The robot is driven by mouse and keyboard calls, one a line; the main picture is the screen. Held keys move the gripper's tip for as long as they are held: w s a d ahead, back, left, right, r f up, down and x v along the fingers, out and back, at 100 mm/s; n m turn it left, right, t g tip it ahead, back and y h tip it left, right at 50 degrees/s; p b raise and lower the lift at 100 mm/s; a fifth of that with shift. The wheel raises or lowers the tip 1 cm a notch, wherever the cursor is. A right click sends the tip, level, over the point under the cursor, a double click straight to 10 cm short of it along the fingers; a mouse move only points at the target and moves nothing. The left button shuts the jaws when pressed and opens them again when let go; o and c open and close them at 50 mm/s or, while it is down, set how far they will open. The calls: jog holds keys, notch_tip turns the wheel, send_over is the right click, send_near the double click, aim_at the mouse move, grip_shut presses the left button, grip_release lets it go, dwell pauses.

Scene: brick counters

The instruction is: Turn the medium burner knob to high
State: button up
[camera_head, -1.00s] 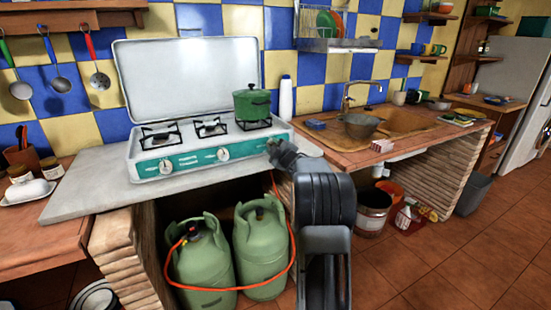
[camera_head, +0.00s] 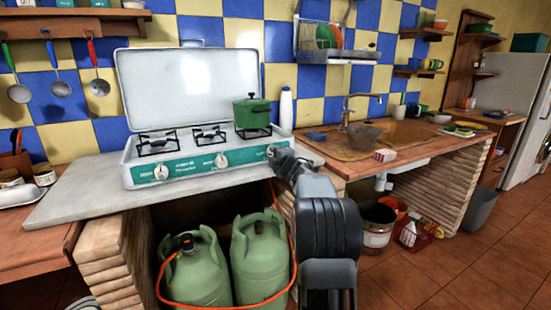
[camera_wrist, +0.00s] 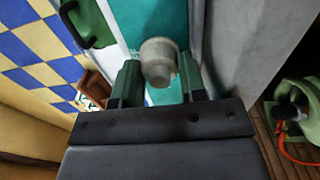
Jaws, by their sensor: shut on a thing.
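A white camping stove with a teal front panel (camera_head: 193,165) stands on the counter with its lid up. Its left knob (camera_head: 161,172) and middle knob (camera_head: 221,160) are in clear sight. My gripper (camera_head: 274,152) is at the right end of the panel and hides the right knob there. In the wrist view that grey round knob (camera_wrist: 158,60) sits between the two dark green fingers of my gripper (camera_wrist: 160,82), which is shut on it. The knob's pointer and the markings around it cannot be read.
A green pot (camera_head: 252,113) stands on the right burner, with a white bottle (camera_head: 286,108) behind. Two green gas cylinders (camera_head: 259,255) with an orange hose (camera_head: 235,304) stand below the counter, left of my arm. A wooden sink counter (camera_head: 345,165) is to the right.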

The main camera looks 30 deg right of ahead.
dwell(0.3)
jog(key=o, duration=0.9)
jog(key=s, duration=0.4)
jog(key=s+a, duration=0.1)
jog(key=s, duration=0.4)
jog(key=s+a, duration=0.1)
jog(key=s, duration=0.3)
jog(key=shift+s, duration=0.3)
